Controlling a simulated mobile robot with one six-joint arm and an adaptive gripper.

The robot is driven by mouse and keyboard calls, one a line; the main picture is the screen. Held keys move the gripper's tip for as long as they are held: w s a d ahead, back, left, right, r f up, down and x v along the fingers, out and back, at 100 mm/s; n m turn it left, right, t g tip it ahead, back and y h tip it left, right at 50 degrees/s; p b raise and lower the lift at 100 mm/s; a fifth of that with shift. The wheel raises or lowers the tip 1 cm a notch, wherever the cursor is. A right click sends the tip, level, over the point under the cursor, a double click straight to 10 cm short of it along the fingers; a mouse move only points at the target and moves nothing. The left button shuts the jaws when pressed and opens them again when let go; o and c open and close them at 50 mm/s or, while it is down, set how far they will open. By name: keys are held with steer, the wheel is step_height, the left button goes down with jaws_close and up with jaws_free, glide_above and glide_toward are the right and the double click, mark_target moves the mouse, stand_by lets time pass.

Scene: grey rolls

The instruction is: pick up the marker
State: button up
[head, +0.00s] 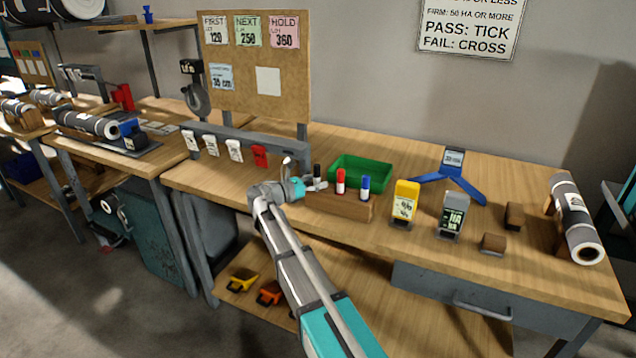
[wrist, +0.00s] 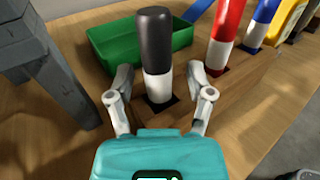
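A black-topped marker (wrist: 155,50) with a white lower part stands upright in a slot of a wooden block (head: 338,205). In the head view the black marker (head: 316,170) is at the block's left end. A red marker (head: 340,182) and a blue marker (head: 365,186) stand in the same block to its right. My gripper (wrist: 160,72) is open, with one finger on each side of the black marker's white part. Gaps show between fingers and marker. In the head view my gripper (head: 317,185) is at the left end of the block.
A green bin (head: 360,171) sits just behind the block. A grey stand post (wrist: 35,65) rises to the left in the wrist view. Yellow (head: 405,203) and grey (head: 452,215) devices stand to the right. A blue-legged stand (head: 450,180) is farther back.

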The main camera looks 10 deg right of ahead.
mark_target(317, 165)
jaws_close()
steer(key=shift+r, duration=0.15)
step_height(317, 165, up, 10)
steer(key=p, duration=1)
stand_by(0.7)
steer(key=c, duration=0.6)
jaws_free()
jaws_close()
